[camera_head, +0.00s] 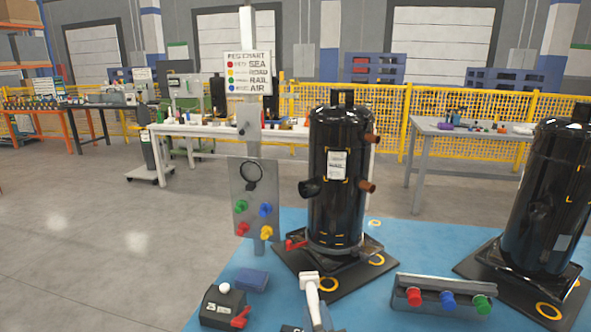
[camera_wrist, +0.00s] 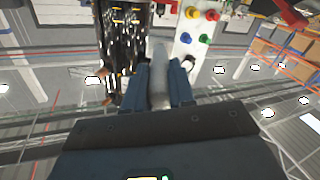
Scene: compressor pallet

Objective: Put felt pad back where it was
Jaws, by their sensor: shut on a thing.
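My gripper (camera_wrist: 160,80) is shut on a pale grey-white elongated piece (camera_wrist: 157,62), which stands out past the blue-grey fingers. In the head view a pale piece with a wider top (camera_head: 309,283) rises at the bottom centre, above the blue mat. I cannot tell from its shape whether it is the felt pad. A flat dark-blue block (camera_head: 252,280) lies on the mat to its left and may be a pad. The underside of the held piece is hidden by the fingers.
A black compressor (camera_head: 336,205) stands on a dark base behind the held piece; another (camera_head: 545,200) is at right. A rack with coloured knobs (camera_head: 440,296) is to the right. A dark box with a red lever (camera_head: 222,306) is at left. A signpost (camera_head: 246,130) stands behind.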

